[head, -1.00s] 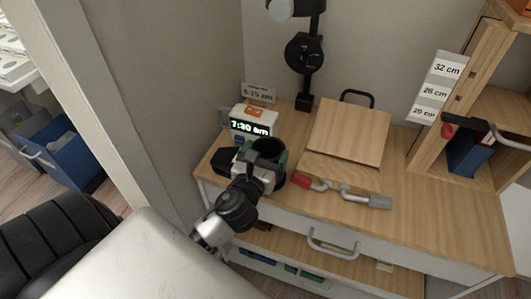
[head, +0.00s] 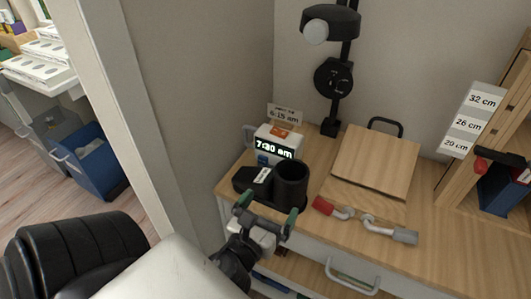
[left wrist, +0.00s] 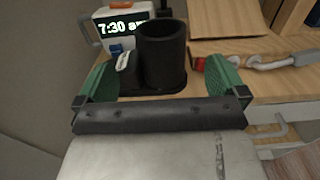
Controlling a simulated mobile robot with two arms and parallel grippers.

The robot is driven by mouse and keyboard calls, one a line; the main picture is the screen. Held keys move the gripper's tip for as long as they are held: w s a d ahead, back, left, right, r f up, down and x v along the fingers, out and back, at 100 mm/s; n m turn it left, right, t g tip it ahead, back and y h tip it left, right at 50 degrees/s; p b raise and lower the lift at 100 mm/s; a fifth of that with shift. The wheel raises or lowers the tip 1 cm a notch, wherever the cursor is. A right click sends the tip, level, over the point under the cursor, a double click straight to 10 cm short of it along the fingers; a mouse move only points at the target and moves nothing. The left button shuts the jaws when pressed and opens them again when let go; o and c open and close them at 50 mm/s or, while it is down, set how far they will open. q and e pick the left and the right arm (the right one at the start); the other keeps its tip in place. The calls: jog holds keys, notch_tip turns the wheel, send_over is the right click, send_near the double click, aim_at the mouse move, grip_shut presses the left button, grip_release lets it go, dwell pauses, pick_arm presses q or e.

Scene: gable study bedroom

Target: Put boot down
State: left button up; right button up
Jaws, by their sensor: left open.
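The black boot (head: 290,182) stands upright on the wooden desk top near its left end, with its round open shaft up and its foot pointing left. It also shows in the left wrist view (left wrist: 163,52). My left gripper (head: 267,208), with green finger pads, is open and just in front of the boot. In the left wrist view its fingers (left wrist: 163,78) are spread to either side of the boot's base, with the boot beyond them and apparently nothing held. My right gripper is not in view.
A clock (head: 278,143) reading 7:30 am stands behind the boot. A red-ended metal tool (head: 368,222) and a sloped wooden board (head: 375,165) are to the right. A black lamp (head: 333,80) stands behind. The desk's front right is clear.

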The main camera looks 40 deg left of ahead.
pick_arm(q)
jog(key=shift+v, duration=0.85)
